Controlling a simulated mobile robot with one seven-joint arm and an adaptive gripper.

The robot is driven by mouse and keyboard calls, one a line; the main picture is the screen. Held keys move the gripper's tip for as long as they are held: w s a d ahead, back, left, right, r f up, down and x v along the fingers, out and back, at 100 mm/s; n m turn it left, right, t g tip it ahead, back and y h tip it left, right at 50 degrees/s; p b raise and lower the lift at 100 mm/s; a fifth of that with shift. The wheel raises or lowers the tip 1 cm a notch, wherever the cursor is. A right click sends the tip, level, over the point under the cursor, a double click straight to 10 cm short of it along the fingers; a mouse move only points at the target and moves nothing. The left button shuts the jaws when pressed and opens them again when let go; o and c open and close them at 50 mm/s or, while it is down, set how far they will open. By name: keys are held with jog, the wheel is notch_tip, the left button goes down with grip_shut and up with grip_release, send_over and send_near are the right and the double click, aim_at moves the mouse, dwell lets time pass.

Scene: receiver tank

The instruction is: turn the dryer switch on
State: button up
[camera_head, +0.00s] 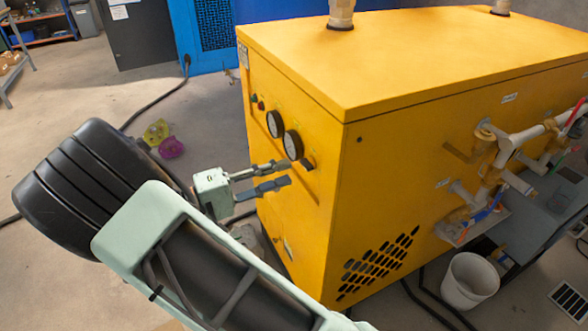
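The yellow dryer cabinet (420,70) fills the right half of the head view. On its left-hand panel a small dark switch (307,164) sits to the right of two round gauges. My gripper (286,174) is in front of this panel, its fingers pointing right toward the switch. The two fingers are apart with a gap between them, and nothing shows in the gap. The upper fingertip appears very close to the switch and slightly overlaps it; I cannot tell whether they touch. The switch's setting is too small to read.
The gauges (283,134) and small red and green buttons (258,103) are on the same panel. White pipes with valves (505,150) stick out on the right side. A white bucket (468,281) stands at the front right. Cables run along the floor.

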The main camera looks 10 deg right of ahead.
jog(key=v, duration=0.7)
jog(key=shift+a, duration=0.1)
